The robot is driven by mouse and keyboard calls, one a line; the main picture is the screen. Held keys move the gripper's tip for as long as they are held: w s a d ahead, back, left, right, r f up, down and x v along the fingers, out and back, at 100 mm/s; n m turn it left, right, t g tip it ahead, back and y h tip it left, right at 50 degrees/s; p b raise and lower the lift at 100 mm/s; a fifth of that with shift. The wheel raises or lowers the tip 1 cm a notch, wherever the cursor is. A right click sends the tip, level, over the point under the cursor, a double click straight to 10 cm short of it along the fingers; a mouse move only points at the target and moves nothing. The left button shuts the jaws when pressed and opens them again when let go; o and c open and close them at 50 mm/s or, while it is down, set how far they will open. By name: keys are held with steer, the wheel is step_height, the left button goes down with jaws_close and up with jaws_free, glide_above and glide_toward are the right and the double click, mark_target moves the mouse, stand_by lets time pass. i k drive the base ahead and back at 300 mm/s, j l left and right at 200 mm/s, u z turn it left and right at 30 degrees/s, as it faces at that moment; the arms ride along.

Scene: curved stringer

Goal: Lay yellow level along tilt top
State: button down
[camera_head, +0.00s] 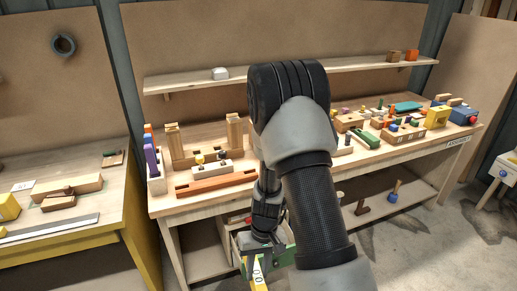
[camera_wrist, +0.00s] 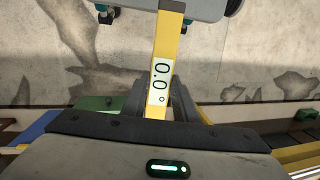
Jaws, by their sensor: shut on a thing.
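The yellow level (camera_wrist: 168,42) is a long yellow bar with a white label reading 0.0. My gripper (camera_wrist: 160,103) is shut on it, with a dark finger on each side. The level runs away from the fingers toward the top of the wrist view. In the head view my gripper (camera_head: 257,252) hangs in front of the bench, and part of the level (camera_head: 259,274) shows below it. My arm hides much of the middle. I cannot tell for sure which thing is the tilt top; a small pale-topped stand with a blue knob (camera_head: 504,170) is cut off at the right edge.
A long workbench (camera_head: 305,188) carries wooden blocks, a reddish-brown bar (camera_head: 217,183) and many small parts. A green open box or drawer (camera_head: 284,257) is close beside my gripper. Another bench (camera_head: 100,225) stands at left. Concrete floor (camera_head: 430,235) at right is clear.

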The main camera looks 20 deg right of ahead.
mark_target(406, 105)
steer(key=i+l, duration=0.1)
steer(key=l, duration=1.45)
steer(key=i+l, duration=0.1)
steer(key=l, duration=1.5)
steer(key=i+l+u, duration=0.1)
steer(key=l, duration=1.45)
steer(key=i+l, duration=0.1)
steer(key=l, duration=0.35)
steer(key=i+l, duration=0.1)
steer(key=l, duration=0.4)
steer(key=i+l, duration=0.1)
steer(key=l, duration=0.35)
steer(key=i+l, duration=0.1)
steer(key=l, duration=0.35)
steer(key=i+l, duration=0.1)
steer(key=l, duration=0.35)
steer(key=u, duration=0.05)
